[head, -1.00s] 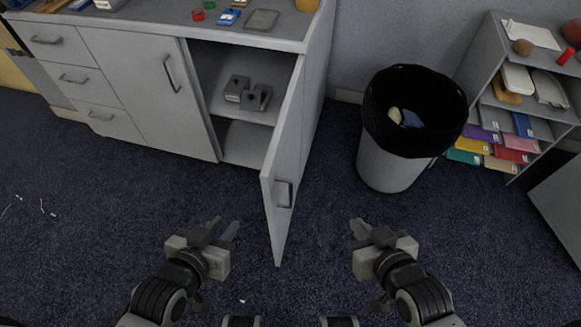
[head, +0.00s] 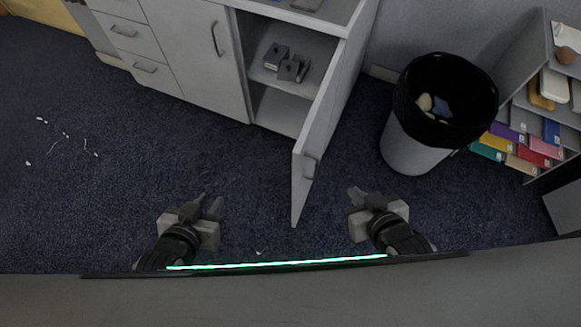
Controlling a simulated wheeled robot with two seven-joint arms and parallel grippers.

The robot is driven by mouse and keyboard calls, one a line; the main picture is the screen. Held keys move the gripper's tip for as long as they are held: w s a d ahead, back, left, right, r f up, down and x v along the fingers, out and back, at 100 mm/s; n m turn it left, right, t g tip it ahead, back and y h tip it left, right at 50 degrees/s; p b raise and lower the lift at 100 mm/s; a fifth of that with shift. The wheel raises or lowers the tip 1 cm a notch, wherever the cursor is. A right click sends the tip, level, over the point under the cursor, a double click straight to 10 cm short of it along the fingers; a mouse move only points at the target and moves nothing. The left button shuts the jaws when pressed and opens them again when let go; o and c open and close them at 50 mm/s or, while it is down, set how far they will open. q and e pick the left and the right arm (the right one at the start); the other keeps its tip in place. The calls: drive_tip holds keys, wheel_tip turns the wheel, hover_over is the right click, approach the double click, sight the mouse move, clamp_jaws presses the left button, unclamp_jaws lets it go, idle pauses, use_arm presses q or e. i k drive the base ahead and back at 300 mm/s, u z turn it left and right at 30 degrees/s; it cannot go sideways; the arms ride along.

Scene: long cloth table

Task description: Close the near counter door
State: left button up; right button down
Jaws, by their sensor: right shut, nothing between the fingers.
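The near counter door (head: 314,146) is a grey panel swung wide open. My right gripper (head: 355,194) is right of the door, shut and empty. Neither gripper touches the door.
A bin (head: 409,146) with a black liner stands right of the door. A shelf unit with coloured folders (head: 520,145) is at the far right. Small white scraps (head: 85,148) lie on the dark carpet at left. The floor around the door's free end is clear.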

sight(307, 154)
drive_tip(key=u, duration=2.35)
drive_tip(key=k, duration=0.6)
drive_tip(key=z, duration=2.6)
